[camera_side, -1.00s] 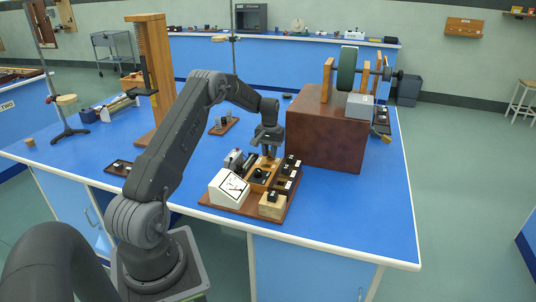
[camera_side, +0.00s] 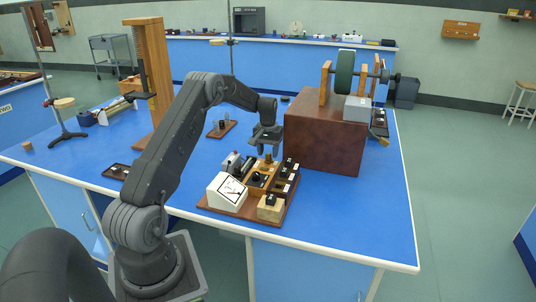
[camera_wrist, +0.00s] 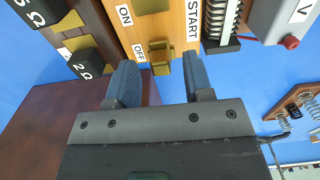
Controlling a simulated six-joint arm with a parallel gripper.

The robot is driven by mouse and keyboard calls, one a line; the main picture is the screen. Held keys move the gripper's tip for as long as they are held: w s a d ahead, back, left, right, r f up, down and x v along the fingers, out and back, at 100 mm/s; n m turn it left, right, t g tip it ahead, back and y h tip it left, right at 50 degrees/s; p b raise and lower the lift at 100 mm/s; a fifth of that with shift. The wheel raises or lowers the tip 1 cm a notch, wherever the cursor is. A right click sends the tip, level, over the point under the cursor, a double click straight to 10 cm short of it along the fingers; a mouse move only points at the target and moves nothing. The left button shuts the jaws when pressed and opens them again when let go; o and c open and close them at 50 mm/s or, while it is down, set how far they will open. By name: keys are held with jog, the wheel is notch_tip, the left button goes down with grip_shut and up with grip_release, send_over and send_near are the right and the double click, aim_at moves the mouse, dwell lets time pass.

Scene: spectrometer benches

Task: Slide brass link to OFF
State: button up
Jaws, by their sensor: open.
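The brass link (camera_wrist: 161,62) is a small gold piece on a wooden block (camera_wrist: 178,18) with ON, OFF and START labels. In the wrist view it lies beside the OFF label (camera_wrist: 139,53), with the ON label (camera_wrist: 124,15) farther along. In the side view the brass piece (camera_side: 268,159) shows just below my gripper (camera_side: 265,148). In the wrist view my gripper (camera_wrist: 160,82) is open, its two blue-grey fingers apart on either side of the link's line. Nothing is held between them. Contact with the link is not visible.
The block stands on a brown baseboard (camera_side: 222,209) with a white meter (camera_side: 227,192) and black resistor blocks (camera_wrist: 82,63). A large brown box (camera_side: 322,140) stands close to the right of the gripper. The blue bench front right is clear.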

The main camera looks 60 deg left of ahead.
aim_at(268, 154)
notch_tip(268, 154, up, 12)
jog(key=shift+r, duration=0.25)
dwell(0.4)
jog(key=s+d+r+m+t, duration=0.15)
jog(key=d+r, duration=0.25)
jog(key=d, duration=0.4)
jog(key=s+d+r+m+y, duration=0.1)
jog(key=s+d+r+m, duration=0.15)
jog(key=d+r, duration=0.45)
jog(key=s+d+r+m+t, duration=0.1)
jog(key=s+d+r, duration=0.1)
jog(key=d, duration=0.8)
jog(key=s+d+f+m+t+h, duration=0.1)
jog(key=s+d+f+m+t, duration=0.2)
jog(key=s+d, duration=1.1)
jog(key=s+m, duration=0.1)
jog(key=s, duration=0.3)
jog(key=shift+d+f, duration=0.4)
jog(key=shift+o, duration=0.5)
